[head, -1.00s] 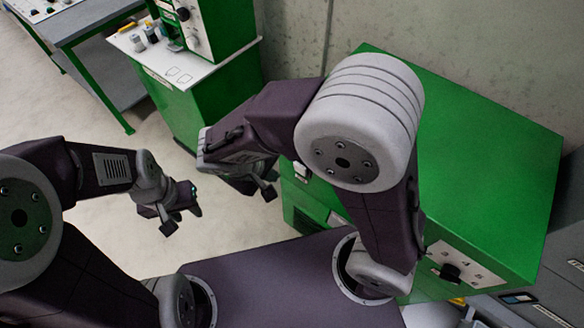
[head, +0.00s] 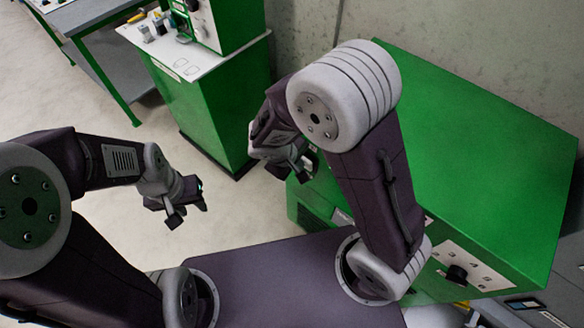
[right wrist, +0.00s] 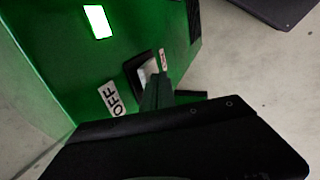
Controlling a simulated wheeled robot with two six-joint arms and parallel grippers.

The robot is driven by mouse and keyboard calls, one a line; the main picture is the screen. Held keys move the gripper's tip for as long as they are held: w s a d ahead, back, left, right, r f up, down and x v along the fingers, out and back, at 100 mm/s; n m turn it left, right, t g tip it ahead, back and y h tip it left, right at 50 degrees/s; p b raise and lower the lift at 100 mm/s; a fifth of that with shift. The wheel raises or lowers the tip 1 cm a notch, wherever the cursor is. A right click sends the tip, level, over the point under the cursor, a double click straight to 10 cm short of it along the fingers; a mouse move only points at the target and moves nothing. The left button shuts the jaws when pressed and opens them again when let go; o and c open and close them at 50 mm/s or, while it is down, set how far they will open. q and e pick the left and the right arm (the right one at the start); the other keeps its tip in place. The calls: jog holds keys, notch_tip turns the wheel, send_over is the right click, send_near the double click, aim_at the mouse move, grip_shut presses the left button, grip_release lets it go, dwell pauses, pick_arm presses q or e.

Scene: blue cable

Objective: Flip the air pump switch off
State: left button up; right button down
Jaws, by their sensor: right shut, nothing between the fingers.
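The switch (right wrist: 148,68) shows in the right wrist view as a pale rocker in a black frame on a green cabinet face (right wrist: 60,45). An OFF label (right wrist: 111,98) is on one side of it and a smaller white label (right wrist: 163,59) on the other. My right gripper (right wrist: 158,92) is shut and empty, its tip overlapping the switch's edge; I cannot tell whether it touches. In the head view my right gripper (head: 302,164) is at the side of the large green cabinet (head: 470,150); the switch is hidden there. My left gripper (head: 186,207) hangs over open floor, its jaw gap unclear.
A bright white rectangle (right wrist: 98,21) is on the same face. A dark knob on a pale panel (head: 456,275) is on the cabinet's front right. A green stand with a white top (head: 190,66) is behind, near a wall.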

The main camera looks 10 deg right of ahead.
jog(key=p, duration=0.1)
jog(key=y+p, duration=0.1)
jog(key=p, duration=0.1)
jog(key=shift+w+d+r+g, duration=0.2)
jog(key=shift+w+d+g, duration=0.1)
jog(key=shift+d+g, duration=0.1)
jog(key=shift+r, duration=0.1)
jog(key=shift+r+p, duration=0.7)
jog(key=shift+p, duration=0.1)
